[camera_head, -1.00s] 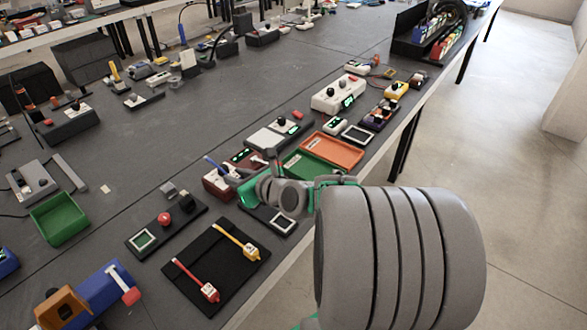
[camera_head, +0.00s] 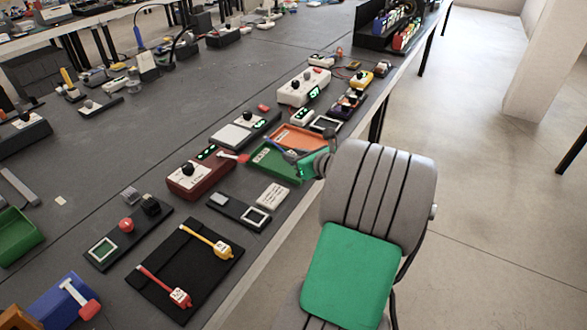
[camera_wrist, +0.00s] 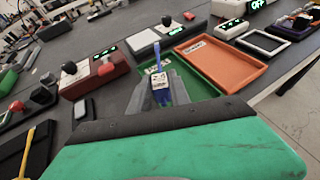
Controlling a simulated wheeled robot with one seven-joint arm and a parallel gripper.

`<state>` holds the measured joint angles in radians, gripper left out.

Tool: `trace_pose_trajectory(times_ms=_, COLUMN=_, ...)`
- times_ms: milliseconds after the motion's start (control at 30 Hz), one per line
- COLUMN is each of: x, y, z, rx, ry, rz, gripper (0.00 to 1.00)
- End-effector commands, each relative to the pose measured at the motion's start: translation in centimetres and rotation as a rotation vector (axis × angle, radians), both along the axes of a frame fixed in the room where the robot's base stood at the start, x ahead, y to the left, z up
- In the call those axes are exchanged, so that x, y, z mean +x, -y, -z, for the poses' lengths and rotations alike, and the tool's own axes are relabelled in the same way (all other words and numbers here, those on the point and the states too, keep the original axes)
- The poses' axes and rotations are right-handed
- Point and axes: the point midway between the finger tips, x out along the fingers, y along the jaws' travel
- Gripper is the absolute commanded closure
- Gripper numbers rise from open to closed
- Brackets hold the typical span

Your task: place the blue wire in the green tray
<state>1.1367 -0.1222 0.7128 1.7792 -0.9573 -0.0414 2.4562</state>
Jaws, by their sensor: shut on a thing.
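The blue wire (camera_wrist: 158,82) has a white label with dark print and is clamped between the fingers of my gripper (camera_wrist: 160,92) in the wrist view. In the head view, my gripper (camera_head: 290,158) is over the green tray (camera_head: 262,168). The green tray also shows in the wrist view (camera_wrist: 203,90), behind and to the right of the fingers. The fingers hide part of the tray. I cannot tell whether the wire touches the tray floor.
An orange tray (camera_head: 312,140) adjoins the green tray. A dark red box (camera_head: 190,185) with a black knob stands to the left. A black mat (camera_head: 178,255) holds a red and a yellow wire. The table edge is close on the right.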

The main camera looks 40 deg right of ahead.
Motion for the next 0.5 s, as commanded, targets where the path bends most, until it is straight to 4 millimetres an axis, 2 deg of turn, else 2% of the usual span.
trace_pose_trajectory(times_ms=33, x=0.7, y=0.5, z=1.3, rx=0.002, ry=-0.001, rz=-0.002, gripper=1.00)
trace_pose_trajectory(times_ms=100, x=1.4, y=1.1, z=2.3, rx=0.000, ry=0.001, rz=-0.002, gripper=1.00)
trace_pose_trajectory(times_ms=267, x=2.2, y=1.9, z=3.6, rx=-0.001, ry=0.001, rz=-0.001, gripper=1.00)
trace_pose_trajectory(times_ms=400, x=2.3, y=1.9, z=6.1, rx=0.001, ry=0.000, rz=0.000, gripper=1.00)
trace_pose_trajectory(times_ms=500, x=2.3, y=1.9, z=6.6, rx=-0.002, ry=0.002, rz=-0.001, gripper=1.00)
